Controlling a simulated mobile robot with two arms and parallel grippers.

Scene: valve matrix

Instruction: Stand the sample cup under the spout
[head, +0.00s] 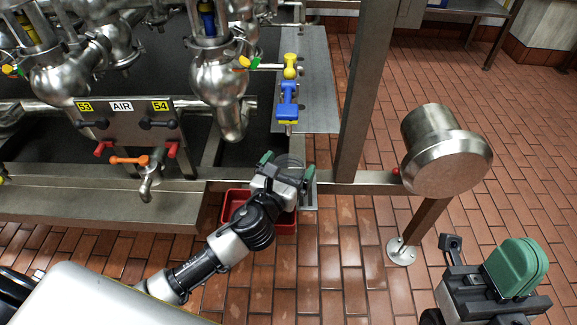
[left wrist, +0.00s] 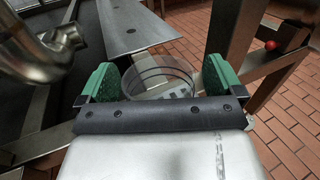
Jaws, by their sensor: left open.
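The clear sample cup (left wrist: 160,75) is between the two green fingers of my left gripper (left wrist: 163,80) in the left wrist view. The fingers are open on either side of it; touch cannot be told. In the head view the cup (head: 290,161) shows faintly at the left gripper (head: 287,168), and its base is hidden. A small metal spout (head: 147,187) with an orange handle (head: 128,160) sticks out below the AIR panel, left of the cup. My right gripper (head: 492,268) is at the lower right, away from both; its finger gap is unclear.
A red bin (head: 284,222) is on the floor below the left gripper. A steel post (head: 364,90) and a round steel housing (head: 446,160) stand to the right. A steel ledge (head: 80,208) runs below the spout. Open brick floor (head: 335,260) lies in front.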

